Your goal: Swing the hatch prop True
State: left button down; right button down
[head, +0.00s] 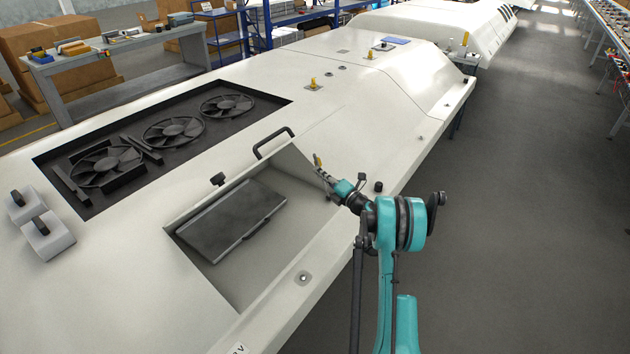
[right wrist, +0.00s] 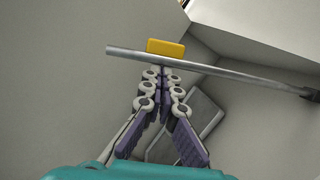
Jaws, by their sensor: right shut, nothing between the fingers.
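The hatch prop shows in the right wrist view as a thin grey rod (right wrist: 220,70) that crosses the picture, with a yellow grip (right wrist: 166,47) near its left end. In the head view the yellow grip (head: 318,159) shows small at the far right corner of the hatch opening. My right gripper (right wrist: 160,72) is shut and empty, its fingertips right at the rod by the yellow grip; I cannot tell if they touch. It also shows in the head view (head: 325,175), reaching in from the right. My left gripper is not in view.
The hatch opening (head: 290,228) in the white housing holds a dark panel (head: 232,218). A black handle (head: 272,142) stands at its far edge. A recess with several fans (head: 173,131) lies to the left. The floor (head: 530,200) on the right is clear.

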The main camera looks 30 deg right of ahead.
jog(key=w+d+r+m, duration=0.1)
jog(key=d+m, duration=0.1)
jog(key=d, duration=0.2)
jog(key=w+d+r+m+g, duration=0.1)
jog(key=w+d+m, duration=0.1)
jog(key=d, duration=0.3)
jog(key=shift+w+r+m+h, duration=0.25)
jog(key=shift+r+m+h, duration=0.05)
jog(key=shift+r+m, duration=0.1)
jog(key=shift+f, duration=0.1)
